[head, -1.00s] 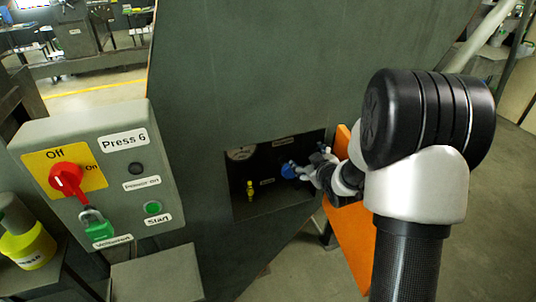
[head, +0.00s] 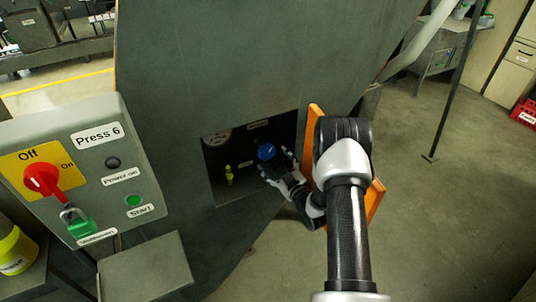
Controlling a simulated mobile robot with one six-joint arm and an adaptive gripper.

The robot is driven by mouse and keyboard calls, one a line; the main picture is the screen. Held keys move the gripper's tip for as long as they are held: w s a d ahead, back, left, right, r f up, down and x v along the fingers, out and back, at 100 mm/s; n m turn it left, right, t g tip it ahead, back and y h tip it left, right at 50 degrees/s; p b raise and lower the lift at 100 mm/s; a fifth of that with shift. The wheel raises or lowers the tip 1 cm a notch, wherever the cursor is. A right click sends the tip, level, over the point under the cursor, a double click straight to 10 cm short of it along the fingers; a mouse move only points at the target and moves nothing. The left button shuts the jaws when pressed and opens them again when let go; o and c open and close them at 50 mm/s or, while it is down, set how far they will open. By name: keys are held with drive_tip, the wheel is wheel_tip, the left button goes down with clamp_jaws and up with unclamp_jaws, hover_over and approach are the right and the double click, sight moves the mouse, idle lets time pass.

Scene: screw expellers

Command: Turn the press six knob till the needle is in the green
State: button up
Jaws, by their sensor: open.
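The blue knob (head: 266,152) sits in a dark recess in the green press body. My gripper (head: 277,164) is open in front of the recess, with its fingers close to the lower right of the knob. I cannot tell whether they touch it. The round gauge (head: 216,138) is at the upper left of the recess. Its top is cut off by the recess edge, and its needle and any green zone are too small to read. The control box (head: 98,135) on the left is labelled Press 6.
A yellow fitting (head: 228,175) stands in the recess, left of the knob. An orange panel (head: 315,125) stands right of the recess, close to my arm. Open floor lies to the right.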

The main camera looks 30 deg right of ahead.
sight(269, 154)
drive_tip(key=w, duration=0.5)
drive_tip(key=shift+w+a+b, duration=0.1)
drive_tip(key=shift+a+b, duration=0.05)
drive_tip(key=shift+b, duration=0.2)
drive_tip(key=c, duration=1)
